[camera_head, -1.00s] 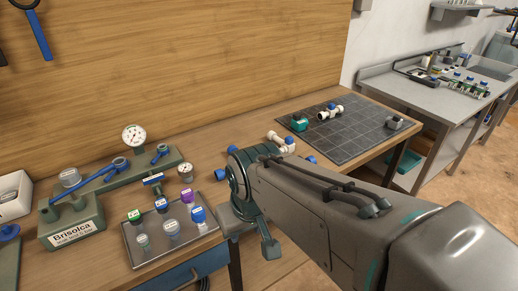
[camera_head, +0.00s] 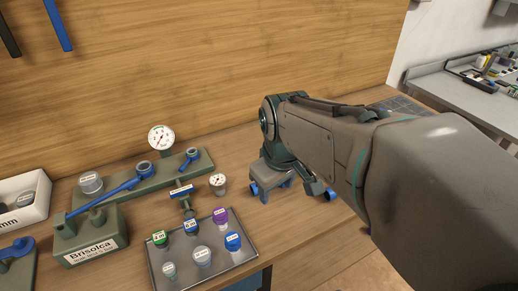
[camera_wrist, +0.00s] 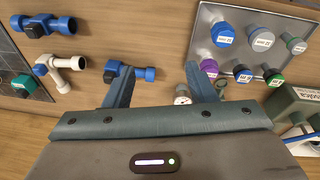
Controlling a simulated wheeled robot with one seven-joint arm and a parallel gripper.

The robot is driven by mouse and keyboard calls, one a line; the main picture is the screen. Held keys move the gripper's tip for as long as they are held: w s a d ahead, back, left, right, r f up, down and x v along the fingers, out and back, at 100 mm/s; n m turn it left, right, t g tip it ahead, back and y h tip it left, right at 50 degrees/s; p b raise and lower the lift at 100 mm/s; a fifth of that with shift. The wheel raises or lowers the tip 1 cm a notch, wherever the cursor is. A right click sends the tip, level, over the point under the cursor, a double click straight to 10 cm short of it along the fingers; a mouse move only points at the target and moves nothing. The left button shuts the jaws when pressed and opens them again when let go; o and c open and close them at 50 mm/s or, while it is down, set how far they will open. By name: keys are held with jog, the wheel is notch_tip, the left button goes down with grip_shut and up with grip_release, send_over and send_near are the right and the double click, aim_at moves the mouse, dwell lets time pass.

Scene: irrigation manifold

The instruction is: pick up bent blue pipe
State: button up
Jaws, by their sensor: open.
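My gripper (camera_wrist: 159,84) is open and empty, above the table between a dark-and-blue fitting (camera_wrist: 130,73) and the tray. In the head view my gripper (camera_head: 276,178) is right of the rail, its fingertips partly hidden.
A metal tray (camera_head: 183,281) with several capped fittings stands in front of the rail. A gauge (camera_head: 161,138) rises behind it. A white tee (camera_wrist: 62,65) and a blue fitting (camera_wrist: 45,26) lie on the table. A white bin (camera_head: 35,206) is at left.

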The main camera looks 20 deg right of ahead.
jog(key=w+d+f+n+g, duration=0.1)
jog(key=w+d+n, duration=0.3)
jog(key=w+n, duration=0.45)
jog(key=w+d+n+g, duration=0.1)
jog(key=w+d+n, duration=0.3)
jog(key=w+n, duration=0.4)
jog(key=shift+m, duration=0.55)
jog(key=f, duration=0.5)
jog(key=w+f, duration=0.1)
jog(key=f, duration=0.2)
jog(key=shift+d+f, duration=0.2)
jog(key=shift+w+d+f+p, duration=0.1)
jog(key=shift+w+f+p, duration=0.05)
jog(key=shift+f, duration=0.75)
jog(key=shift+w+d+f+p, duration=0.1)
jog(key=shift+w+f, duration=0.05)
jog(key=shift+f, duration=0.7)
jog(key=shift+w+d+f+p, duration=0.1)
jog(key=shift+w+f+p, duration=0.05)
jog(key=shift+f, duration=0.75)
grip_shut()
